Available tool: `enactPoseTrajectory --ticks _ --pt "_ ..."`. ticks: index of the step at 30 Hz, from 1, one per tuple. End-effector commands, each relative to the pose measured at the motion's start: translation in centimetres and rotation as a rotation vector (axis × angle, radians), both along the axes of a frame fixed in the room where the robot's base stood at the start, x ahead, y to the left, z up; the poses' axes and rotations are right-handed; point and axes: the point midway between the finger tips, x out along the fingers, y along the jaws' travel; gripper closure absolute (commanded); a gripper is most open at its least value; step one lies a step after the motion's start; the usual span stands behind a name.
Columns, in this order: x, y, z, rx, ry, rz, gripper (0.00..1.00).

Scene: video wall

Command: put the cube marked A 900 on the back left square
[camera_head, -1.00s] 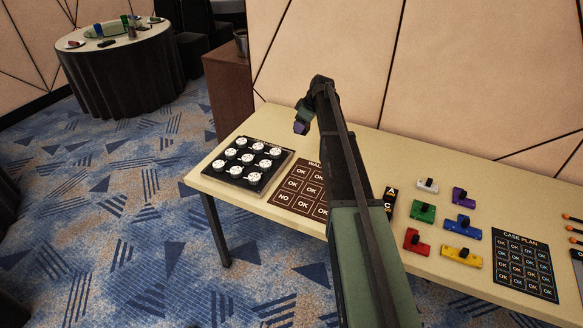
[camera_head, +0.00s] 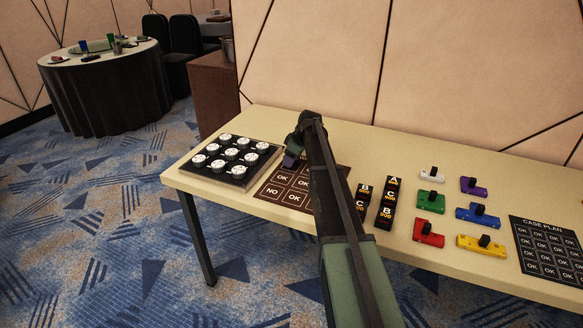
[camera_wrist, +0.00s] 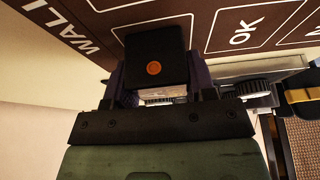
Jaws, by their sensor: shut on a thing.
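My gripper (camera_head: 291,159) is over the back part of the dark brown mat (camera_head: 266,199); its fingers also show in the wrist view (camera_wrist: 156,80). It is shut on a black cube (camera_wrist: 155,58) with an orange dot on the face toward the camera. The cube's letter and number are hidden. In the wrist view the mat (camera_wrist: 205,14) lies beyond the cube, with an OK square to its right. The back left square is mostly hidden behind my gripper in the head view. I cannot tell whether the cube touches the mat.
Several black lettered cubes (camera_head: 387,206) stand in two rows right of my arm. A black panel of white knobs (camera_head: 238,180) is left of the mat. Coloured blocks with black knobs (camera_head: 430,201) and the case plan mat (camera_head: 547,247) lie at the right.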

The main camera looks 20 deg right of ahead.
Motion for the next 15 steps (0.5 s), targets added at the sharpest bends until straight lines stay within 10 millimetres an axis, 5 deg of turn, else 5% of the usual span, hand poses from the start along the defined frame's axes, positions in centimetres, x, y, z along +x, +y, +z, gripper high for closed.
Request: enactPoseTrajectory --ticks 9,10,15 --pt "0.00 0.00 -0.30 0.000 0.000 0.000 0.74" --pt "0.00 0.00 -0.28 0.000 0.000 0.000 0.48" --pt "0.00 0.00 -0.15 0.000 0.000 0.000 0.24"
